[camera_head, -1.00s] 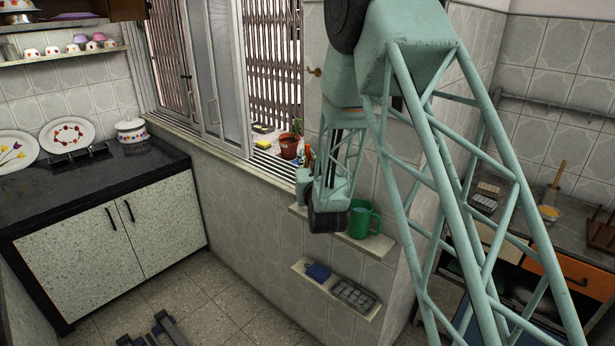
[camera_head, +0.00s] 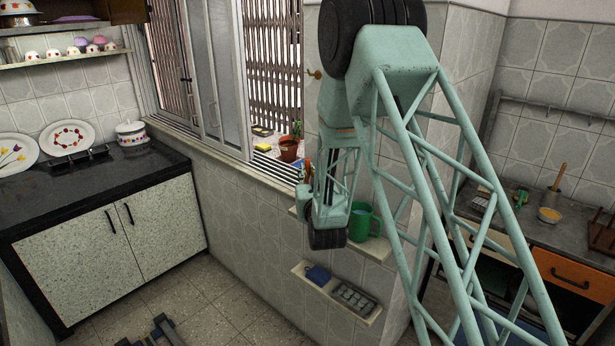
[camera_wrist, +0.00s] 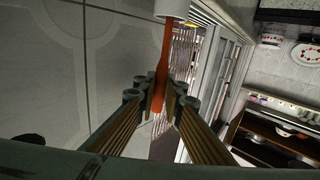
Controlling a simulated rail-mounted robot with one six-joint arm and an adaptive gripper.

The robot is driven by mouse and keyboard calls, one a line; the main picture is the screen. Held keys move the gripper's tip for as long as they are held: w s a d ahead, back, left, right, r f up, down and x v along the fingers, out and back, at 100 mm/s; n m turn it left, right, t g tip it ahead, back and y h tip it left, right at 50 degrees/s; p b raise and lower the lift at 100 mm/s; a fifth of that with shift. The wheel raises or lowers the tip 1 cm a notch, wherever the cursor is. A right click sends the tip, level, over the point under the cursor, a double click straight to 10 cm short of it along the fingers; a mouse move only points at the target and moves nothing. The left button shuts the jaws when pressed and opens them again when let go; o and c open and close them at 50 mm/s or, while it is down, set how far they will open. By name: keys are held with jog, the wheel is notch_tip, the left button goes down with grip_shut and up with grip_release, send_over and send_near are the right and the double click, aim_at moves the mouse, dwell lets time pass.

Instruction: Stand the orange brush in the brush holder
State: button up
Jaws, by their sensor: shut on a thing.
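In the wrist view, my gripper (camera_wrist: 161,90) is shut on the slim orange handle of the orange brush (camera_wrist: 164,55). The handle runs up the picture from between the fingertips to a white rounded piece (camera_wrist: 172,9) at the top edge. I cannot tell whether that piece is the brush's head or a separate thing. In the head view, a small orange bit (camera_head: 307,164) shows just left of my forearm, in front of the window sill; my gripper is mostly hidden there. I cannot make out the brush holder for certain; my arm covers part of the upper wall shelf.
A lower shelf (camera_head: 368,314) holds a blue item (camera_head: 317,274) and a grey tray (camera_head: 353,297). A potted plant (camera_head: 289,150) stands by the window. The floor below is mostly clear.

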jog(key=shift+f, duration=0.95)
jog(key=shift+f+b, duration=0.15)
jog(key=shift+b, duration=0.2)
jog(key=o, duration=0.7)
jog(key=shift+r+p, duration=0.2)
jog(key=shift+p, duration=0.15)
jog(key=v, duration=1.2)
jog(key=shift+r, duration=0.1)
